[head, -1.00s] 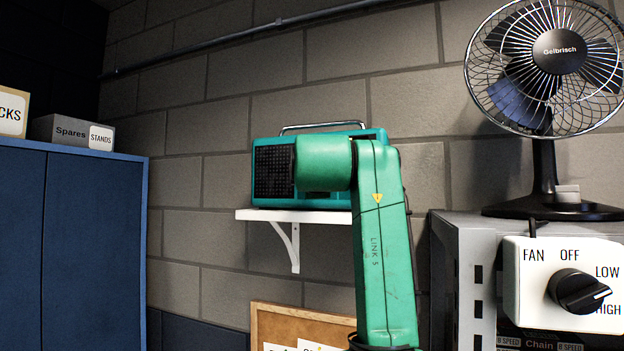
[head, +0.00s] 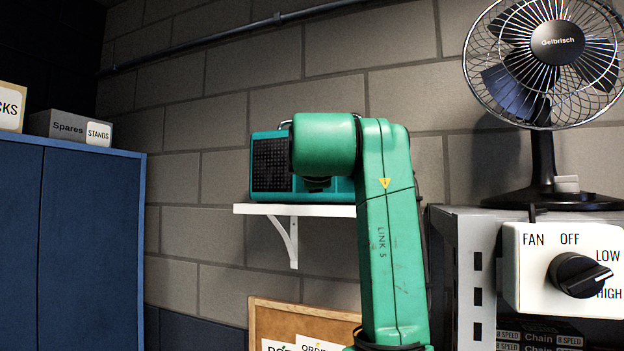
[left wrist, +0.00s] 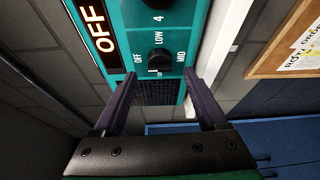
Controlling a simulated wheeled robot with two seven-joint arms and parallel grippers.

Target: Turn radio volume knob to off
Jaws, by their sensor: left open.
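A teal radio (head: 270,165) with a dark speaker grille stands on a white wall shelf. My green arm covers its right part in the head view. The left wrist view shows the radio's face (left wrist: 190,22) close up, with a dark round knob (left wrist: 159,60) among the labels OFF, LOW and MID. I cannot tell clearly which label the knob points to. A large lit OFF sign shows on the radio at top left. My left gripper (left wrist: 160,76) is open, its two fingers on either side of the knob's area; contact is unclear. My right gripper is out of view.
The white shelf (head: 260,210) lies under the radio. A fan (head: 545,70) stands on a grey cabinet at right, with a separate white fan switch box (head: 530,270) on its front. A cork board (head: 280,315) hangs below, and a blue cabinet (head: 90,250) is at left.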

